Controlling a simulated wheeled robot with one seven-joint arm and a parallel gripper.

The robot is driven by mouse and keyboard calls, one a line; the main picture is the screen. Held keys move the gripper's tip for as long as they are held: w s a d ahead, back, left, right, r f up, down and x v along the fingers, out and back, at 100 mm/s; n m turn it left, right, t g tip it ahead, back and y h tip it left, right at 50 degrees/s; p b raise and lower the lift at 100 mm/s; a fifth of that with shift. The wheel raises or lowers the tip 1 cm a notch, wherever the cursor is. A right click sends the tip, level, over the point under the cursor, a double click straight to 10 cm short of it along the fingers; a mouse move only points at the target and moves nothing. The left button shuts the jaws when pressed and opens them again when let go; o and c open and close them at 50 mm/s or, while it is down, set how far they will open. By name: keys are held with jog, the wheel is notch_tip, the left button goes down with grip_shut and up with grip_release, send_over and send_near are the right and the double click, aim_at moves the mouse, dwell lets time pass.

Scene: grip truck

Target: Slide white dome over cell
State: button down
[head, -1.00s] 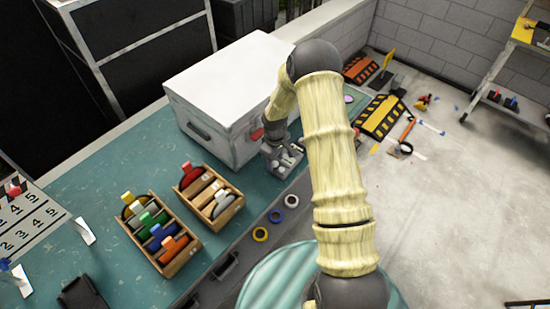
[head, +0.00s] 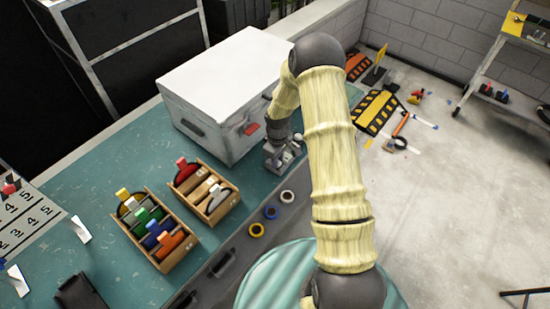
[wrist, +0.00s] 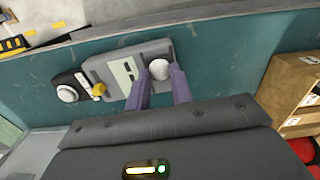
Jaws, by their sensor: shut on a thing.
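A grey, box-shaped device (wrist: 103,72) lies on the teal bench top in the wrist view, with a pale panel with dark slots on its face. The white dome (wrist: 159,69) is at its right end, between the fingertips of my gripper (wrist: 160,78). My gripper is shut on the dome, one purple-grey finger on each side. I cannot make out the cell. In the head view my gripper (head: 283,152) is low over the bench's right edge, beside the big white case, and mostly hides the device.
A yellow knob (wrist: 98,90) and a black part with a white dial (wrist: 67,93) sit left of the device. The white case (head: 225,85) stands close by.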

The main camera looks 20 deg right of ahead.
jog(key=c, duration=1.2)
grip_release()
jog(key=shift+w, duration=0.2)
jog(key=shift+c, duration=0.2)
notch_tip(320, 180, up, 17)
jog(key=b, duration=0.3)
jog(key=shift+r, duration=0.2)
